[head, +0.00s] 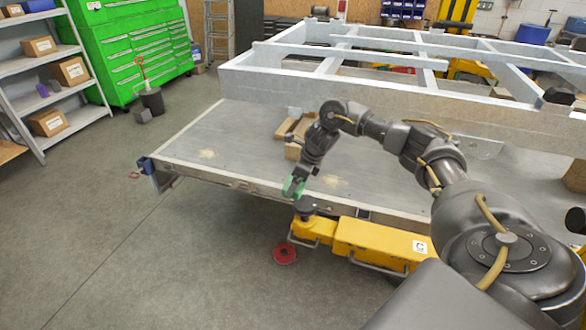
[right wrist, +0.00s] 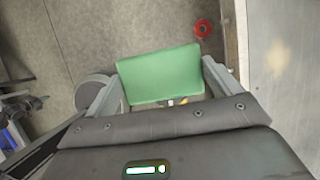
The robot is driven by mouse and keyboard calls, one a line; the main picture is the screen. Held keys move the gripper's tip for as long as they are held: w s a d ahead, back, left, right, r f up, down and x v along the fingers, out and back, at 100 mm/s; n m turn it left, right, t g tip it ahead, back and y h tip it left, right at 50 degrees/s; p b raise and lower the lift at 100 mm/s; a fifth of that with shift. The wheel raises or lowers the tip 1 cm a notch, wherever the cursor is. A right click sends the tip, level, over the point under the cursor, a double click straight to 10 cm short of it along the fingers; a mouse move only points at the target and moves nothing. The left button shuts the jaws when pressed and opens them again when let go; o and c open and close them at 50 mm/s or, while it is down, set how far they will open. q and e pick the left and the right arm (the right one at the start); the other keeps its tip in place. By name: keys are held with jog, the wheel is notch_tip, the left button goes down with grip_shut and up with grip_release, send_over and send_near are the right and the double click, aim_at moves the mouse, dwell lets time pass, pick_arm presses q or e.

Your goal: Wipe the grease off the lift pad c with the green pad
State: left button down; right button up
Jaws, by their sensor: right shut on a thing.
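My right gripper (head: 294,186) is shut on the green pad (right wrist: 160,75), which sits between its two fingers in the right wrist view. The green pad (head: 291,188) also shows in the head view, at the trailer's edge, just above the lift pad c (head: 304,206). That pad is a dark round top on the yellow lift (head: 380,244), which carries a label with a C. I cannot tell whether the green pad touches it, and grease is too small to make out. A grey round disc (right wrist: 95,88) is partly hidden behind the left finger in the right wrist view. My left gripper is not in view.
The trailer deck (head: 230,140) with its raised grey frame (head: 300,82) lies behind the lift. A wooden block (head: 292,150) stands on the deck. A red disc (head: 285,253) lies on the floor. The floor at left is mostly clear, with shelves and green cabinets behind.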

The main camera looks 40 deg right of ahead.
jog(key=shift+w+a+r+p, duration=0.1)
jog(key=shift+w+r+p, duration=0.1)
jog(key=shift+r+p, duration=0.3)
jog(key=shift+w+a+r+p, duration=0.1)
jog(key=shift+w+r+p, duration=0.1)
jog(key=shift+r, duration=0.5)
jog(key=shift+s+r, duration=0.15)
jog(key=shift+r, duration=0.15)
jog(key=shift+d, duration=0.1)
jog(key=shift+f, duration=0.15)
